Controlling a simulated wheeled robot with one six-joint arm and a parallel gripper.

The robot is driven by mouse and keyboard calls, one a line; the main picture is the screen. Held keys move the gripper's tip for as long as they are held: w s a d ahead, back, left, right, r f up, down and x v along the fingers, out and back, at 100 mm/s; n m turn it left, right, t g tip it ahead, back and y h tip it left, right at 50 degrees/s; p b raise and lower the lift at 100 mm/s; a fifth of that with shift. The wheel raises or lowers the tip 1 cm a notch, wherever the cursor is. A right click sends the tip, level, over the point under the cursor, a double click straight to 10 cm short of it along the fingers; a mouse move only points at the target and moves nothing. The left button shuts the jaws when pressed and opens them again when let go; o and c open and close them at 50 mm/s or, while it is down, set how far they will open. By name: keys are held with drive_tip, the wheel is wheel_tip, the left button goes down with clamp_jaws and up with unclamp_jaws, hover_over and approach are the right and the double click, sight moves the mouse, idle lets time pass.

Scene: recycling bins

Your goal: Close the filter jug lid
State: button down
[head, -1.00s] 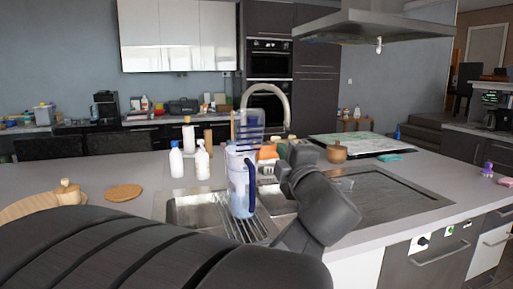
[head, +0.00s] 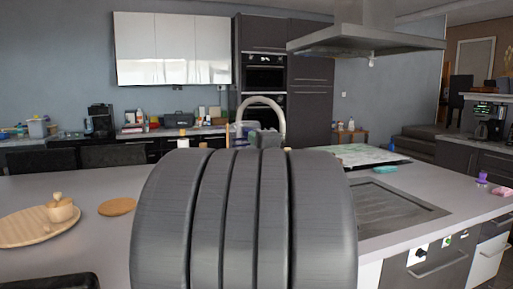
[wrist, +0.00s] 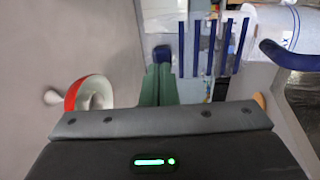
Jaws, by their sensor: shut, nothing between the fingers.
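My gripper (wrist: 160,72) shows in the wrist view as two green fingers, closed together and empty. The filter jug (wrist: 289,57) is at the right edge of the wrist view, partly cut off, with its blue handle and clear body showing. A blue-slatted panel (wrist: 210,45) lies between the fingers and the jug and looks like its raised lid; I cannot tell its exact angle. The fingers are left of this panel, and contact is not clear. In the head view my arm hides the jug and nearly all of the gripper.
A bowl-like white thing with a red rim (wrist: 92,95) is left of the fingers in the wrist view. In the head view the grey counter (head: 105,180) holds a wooden board (head: 35,228) at left and a cooktop (head: 400,215) at right. A curved tap (head: 262,101) stands behind my arm.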

drive_tip(key=shift+w+a+r, duration=0.15)
drive_tip(key=shift+w+a, duration=0.05)
drive_tip(key=shift+w, duration=0.4)
drive_tip(key=shift+r, duration=0.1)
